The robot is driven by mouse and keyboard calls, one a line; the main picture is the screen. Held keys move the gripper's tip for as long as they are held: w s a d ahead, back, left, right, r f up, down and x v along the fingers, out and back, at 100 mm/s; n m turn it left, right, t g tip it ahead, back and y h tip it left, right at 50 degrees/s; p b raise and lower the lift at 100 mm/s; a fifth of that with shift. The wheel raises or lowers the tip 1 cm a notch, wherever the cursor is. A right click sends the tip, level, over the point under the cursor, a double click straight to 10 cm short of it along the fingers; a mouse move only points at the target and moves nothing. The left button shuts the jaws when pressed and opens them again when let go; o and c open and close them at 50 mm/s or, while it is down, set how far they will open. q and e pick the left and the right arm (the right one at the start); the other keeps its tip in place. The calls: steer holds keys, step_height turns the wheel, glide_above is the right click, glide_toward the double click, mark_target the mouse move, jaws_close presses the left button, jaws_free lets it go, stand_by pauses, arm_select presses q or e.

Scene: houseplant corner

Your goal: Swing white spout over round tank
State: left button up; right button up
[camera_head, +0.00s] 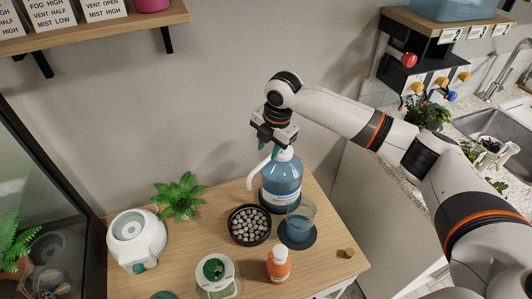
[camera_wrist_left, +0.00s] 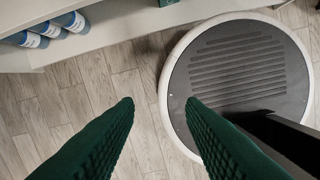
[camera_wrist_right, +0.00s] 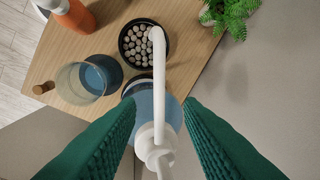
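A blue bottle (camera_head: 282,182) with a white pump top stands on the wooden table. Its white spout (camera_head: 256,172) points left and down, and in the right wrist view the spout (camera_wrist_right: 158,65) ends over a dish of pebbles. The round clear tank (camera_head: 301,219) stands beside the bottle on a dark round mat; it also shows in the right wrist view (camera_wrist_right: 82,82). My right gripper (camera_head: 269,150) is above the bottle, open, with the pump head and spout between its green fingers (camera_wrist_right: 160,104); no clear contact shows. My left gripper (camera_wrist_left: 160,102) is open and empty above the floor.
The black pebble dish (camera_head: 249,237) sits left of the tank. An orange bottle (camera_head: 278,265), a cork (camera_head: 348,253), a fern (camera_head: 180,197), a white round device (camera_head: 136,239) and a white-topped container (camera_head: 216,274) share the table. A shelf (camera_head: 90,30) hangs above left.

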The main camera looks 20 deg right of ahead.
mark_target(266, 161)
steer(key=shift+w+a+f+p, duration=0.1)
steer(key=shift+w+f+p, duration=0.1)
steer(key=shift+f, duration=0.9)
steer(key=shift+w+a+f+p, duration=0.1)
steer(key=shift+w+f+p, duration=0.05)
steer(key=shift+f, duration=0.95)
steer(key=shift+c, duration=0.2)
jaws_close()
